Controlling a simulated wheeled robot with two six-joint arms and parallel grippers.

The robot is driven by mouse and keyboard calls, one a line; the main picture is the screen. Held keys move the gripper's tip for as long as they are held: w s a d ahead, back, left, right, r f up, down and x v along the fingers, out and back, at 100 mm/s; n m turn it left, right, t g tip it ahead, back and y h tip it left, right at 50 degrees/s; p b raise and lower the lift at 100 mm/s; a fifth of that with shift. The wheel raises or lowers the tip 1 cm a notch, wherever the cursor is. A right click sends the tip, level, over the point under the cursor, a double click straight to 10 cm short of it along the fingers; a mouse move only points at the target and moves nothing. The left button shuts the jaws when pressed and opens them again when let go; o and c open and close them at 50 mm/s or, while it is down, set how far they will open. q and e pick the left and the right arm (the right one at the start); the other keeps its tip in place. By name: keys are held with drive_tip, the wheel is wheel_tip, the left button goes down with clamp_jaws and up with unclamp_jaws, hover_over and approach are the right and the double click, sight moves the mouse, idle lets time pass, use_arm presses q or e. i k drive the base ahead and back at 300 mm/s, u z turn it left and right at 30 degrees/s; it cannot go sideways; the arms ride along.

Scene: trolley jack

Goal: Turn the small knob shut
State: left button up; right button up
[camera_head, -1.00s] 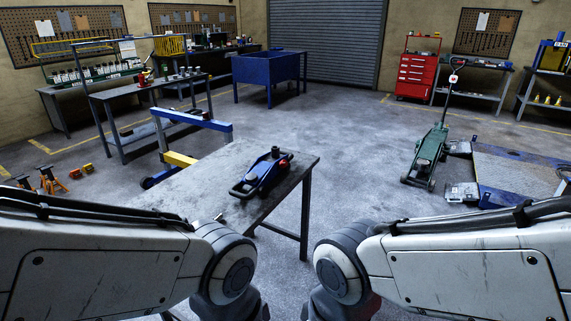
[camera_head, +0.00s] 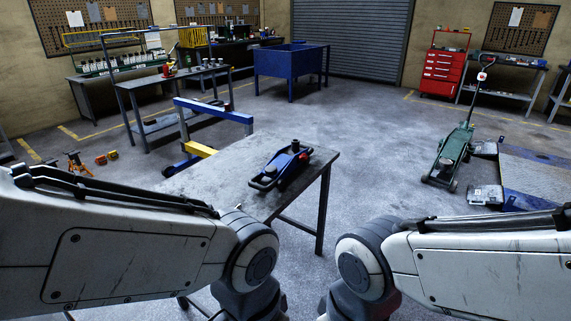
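A green trolley jack (camera_head: 453,155) stands on the floor at the right, its long handle (camera_head: 476,98) tilted up and away. A small blue trolley jack (camera_head: 281,166) lies on the grey worktable (camera_head: 213,183) in front of me. No small knob can be made out on either jack at this size. My two arms come in from the lower left and lower right and bend down at the bottom edge. Both grippers are below the picture and out of view.
A blue and yellow frame (camera_head: 214,112) stands behind the worktable. A blue bin (camera_head: 290,66) and a red tool cabinet (camera_head: 441,73) stand at the back. A blue-edged platform (camera_head: 535,175) lies at the right. The floor between worktable and green jack is clear.

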sight(303, 157)
drive_tip(key=z, duration=0.1)
drive_tip(key=i, duration=1.1)
drive_tip(key=z, duration=0.6)
drive_tip(key=i, duration=0.6)
drive_tip(key=z, duration=0.15)
